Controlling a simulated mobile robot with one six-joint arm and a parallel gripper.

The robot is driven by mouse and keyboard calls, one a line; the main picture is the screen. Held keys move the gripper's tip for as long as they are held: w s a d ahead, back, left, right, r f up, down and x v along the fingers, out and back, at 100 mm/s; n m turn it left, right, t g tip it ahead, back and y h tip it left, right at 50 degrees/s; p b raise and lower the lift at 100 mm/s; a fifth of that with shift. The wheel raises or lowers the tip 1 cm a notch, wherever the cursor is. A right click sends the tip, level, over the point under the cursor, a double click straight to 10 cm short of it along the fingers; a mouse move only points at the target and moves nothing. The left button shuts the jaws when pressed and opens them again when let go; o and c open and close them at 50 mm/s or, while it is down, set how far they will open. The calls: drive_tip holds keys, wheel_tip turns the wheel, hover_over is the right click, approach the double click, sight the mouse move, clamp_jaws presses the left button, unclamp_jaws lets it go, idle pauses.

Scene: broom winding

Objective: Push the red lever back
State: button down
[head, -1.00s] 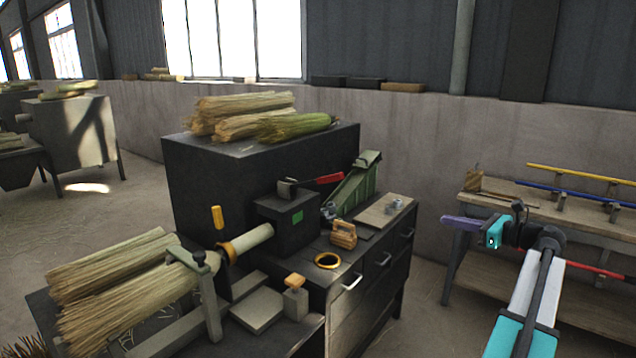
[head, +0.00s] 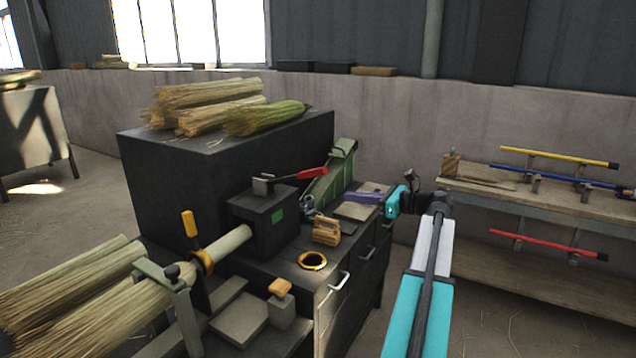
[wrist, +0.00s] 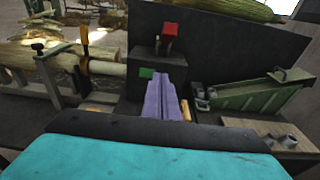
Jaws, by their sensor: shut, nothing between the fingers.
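The red lever (head: 298,174) sticks out to the right from a pivot on top of the black machine box (head: 262,220), which has a green button on its front. In the wrist view the red lever (wrist: 170,30) shows end-on above the box. My gripper (head: 352,197) has purple fingers and points left, to the right of the lever and lower than it, apart from it. In the wrist view my gripper (wrist: 165,84) is shut and empty, its fingers pointing at the box. The fingers cover part of the box front there.
A green sloped device (head: 330,176) stands behind the lever. A wooden block (head: 326,231) and a yellow ring (head: 312,260) lie on the bench top. Broom bundles (head: 215,108) lie on the large dark cabinet. A shelf with coloured poles (head: 550,200) stands at right.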

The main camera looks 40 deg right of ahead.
drive_tip(key=shift+s+d, duration=0.1)
idle(0.3)
drive_tip(key=w+a+r+p, duration=0.2)
drive_tip(key=w, duration=0.9)
drive_tip(key=shift+a+r, duration=0.15)
drive_tip(key=shift+a, duration=0.25)
drive_tip(key=shift+r+p, duration=0.15)
drive_tip(key=shift+p, duration=0.15)
